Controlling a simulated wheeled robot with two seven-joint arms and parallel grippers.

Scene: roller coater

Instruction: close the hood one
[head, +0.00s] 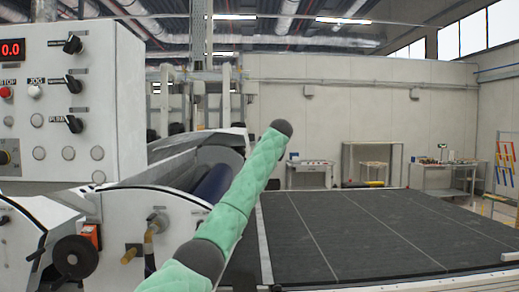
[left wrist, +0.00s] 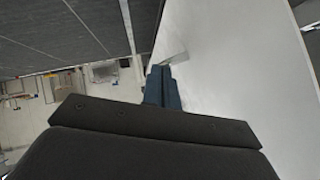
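The white coating machine stands at the left in the head view. Its curved white housing (head: 160,215) is open at the top, showing a dark blue roller (head: 213,183). A grey hood panel (head: 190,146) slants above the roller; I cannot tell which hood is number one. My green padded arm crosses in front of the machine and hides part of it. My left gripper (left wrist: 162,88) shows in the left wrist view, its two bluish fingers together with nothing visible between them. It is close to a pale smooth panel (left wrist: 220,80); contact cannot be told. My right gripper is out of view.
A control panel (head: 70,100) with knobs and a red display rises at the left. A wide dark conveyor bed (head: 370,230) lies to the right and is empty. Benches (head: 445,178) stand by the far wall.

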